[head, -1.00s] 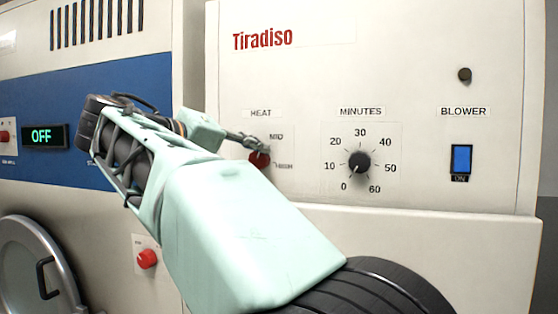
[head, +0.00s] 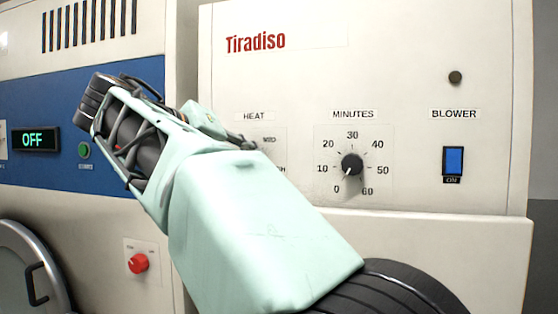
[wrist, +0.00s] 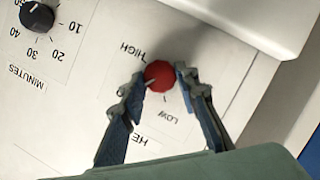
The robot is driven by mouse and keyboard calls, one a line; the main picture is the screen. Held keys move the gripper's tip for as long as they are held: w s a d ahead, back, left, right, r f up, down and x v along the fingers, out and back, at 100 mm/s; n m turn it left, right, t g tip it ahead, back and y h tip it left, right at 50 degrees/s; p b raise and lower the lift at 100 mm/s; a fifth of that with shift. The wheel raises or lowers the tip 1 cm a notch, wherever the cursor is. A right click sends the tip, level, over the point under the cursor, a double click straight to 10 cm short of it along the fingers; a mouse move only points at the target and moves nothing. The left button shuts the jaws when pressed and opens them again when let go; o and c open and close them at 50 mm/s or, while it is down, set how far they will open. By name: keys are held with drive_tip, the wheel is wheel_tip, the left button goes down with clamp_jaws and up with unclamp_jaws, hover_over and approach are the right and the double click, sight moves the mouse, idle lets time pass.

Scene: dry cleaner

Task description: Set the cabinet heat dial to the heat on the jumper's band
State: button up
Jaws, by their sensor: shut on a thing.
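The red heat dial (wrist: 158,76) is on the white cabinet panel (head: 380,70), marked LOW and HIGH in the wrist view. A pale line on its face seems to point down-left in that view, towards my left finger, which covers part of the scale. My gripper (wrist: 155,80) is shut on the dial, one finger on each side. In the head view my arm hides the dial; the HEAT label (head: 254,116) and MID mark (head: 269,139) show beside my gripper. The jumper and its band are not in view.
Right of the heat scale are the black minutes dial (head: 352,164) and blue blower switch (head: 453,160). A ledge (head: 440,235) juts out below. At left, a blue-banded machine has an OFF display (head: 35,139) and another red knob (head: 138,263).

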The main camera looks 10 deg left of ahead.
drive_tip(key=o, duration=1.1)
drive_tip(key=shift+o, duration=0.2)
drive_tip(key=v, duration=1.2)
